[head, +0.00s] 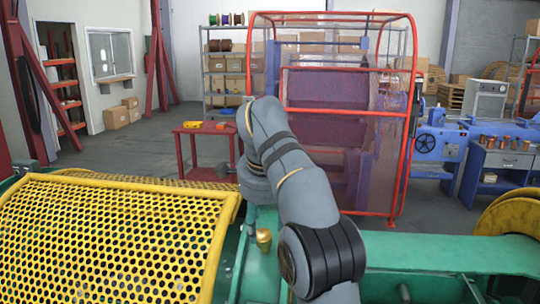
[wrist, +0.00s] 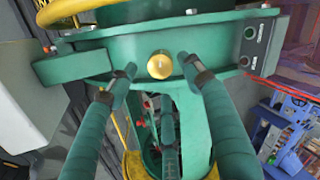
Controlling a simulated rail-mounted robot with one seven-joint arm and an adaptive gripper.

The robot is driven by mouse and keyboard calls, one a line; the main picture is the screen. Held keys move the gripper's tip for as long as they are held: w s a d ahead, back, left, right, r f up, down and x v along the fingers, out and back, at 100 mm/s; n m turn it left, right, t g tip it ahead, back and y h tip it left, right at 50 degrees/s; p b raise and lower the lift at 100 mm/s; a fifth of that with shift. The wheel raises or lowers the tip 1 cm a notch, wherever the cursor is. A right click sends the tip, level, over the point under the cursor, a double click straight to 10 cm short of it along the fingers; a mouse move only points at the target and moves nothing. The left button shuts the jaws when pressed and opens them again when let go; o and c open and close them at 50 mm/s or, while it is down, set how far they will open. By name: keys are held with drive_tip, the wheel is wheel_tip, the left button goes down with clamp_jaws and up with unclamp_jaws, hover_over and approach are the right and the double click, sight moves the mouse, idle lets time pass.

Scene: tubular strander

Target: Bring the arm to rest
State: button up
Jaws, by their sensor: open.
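My arm (head: 302,190) reaches forward over the green machine, bent at its elbow, with its far end by the edge of the yellow perforated guard. My gripper (wrist: 157,70) shows in the wrist view with its fingers spread and nothing held between them. A round brass-coloured piece (wrist: 160,65) on the green machine appears between the fingertips; I cannot tell how far beyond them it is. In the head view a small brass piece (head: 264,237) stands on the green frame just below the arm's end. The fingers are hardly visible there.
The yellow perforated guard (head: 110,235) fills the left foreground. The green machine frame (head: 440,252) runs to the right. A red table (head: 205,130) and a red-framed mesh cage (head: 345,115) stand behind.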

sight(263, 233)
drive_tip(key=x, duration=0.5)
drive_tip(key=shift+w+f, duration=0.15)
drive_tip(key=shift+f, duration=0.15)
drive_tip(key=shift+w+r+n+p, duration=0.1)
drive_tip(key=shift+r+n+p, duration=0.1)
drive_tip(key=shift+n+p, duration=0.65)
drive_tip(key=n+p, duration=0.2)
drive_tip(key=n, duration=0.2)
drive_tip(key=shift+n, duration=0.35)
drive_tip(key=n+p, duration=0.1)
drive_tip(key=n, duration=0.2)
drive_tip(key=shift+h+p, duration=0.3)
drive_tip(key=shift+h, duration=0.1)
drive_tip(key=n+p, duration=0.1)
drive_tip(key=n, duration=0.2)
drive_tip(key=n+p, duration=0.2)
drive_tip(key=n, duration=0.5)
drive_tip(key=shift+f+h, duration=0.1)
drive_tip(key=shift+h, duration=0.3)
drive_tip(key=n+p, duration=0.1)
drive_tip(key=n, duration=0.5)
drive_tip(key=shift+f, duration=0.1)
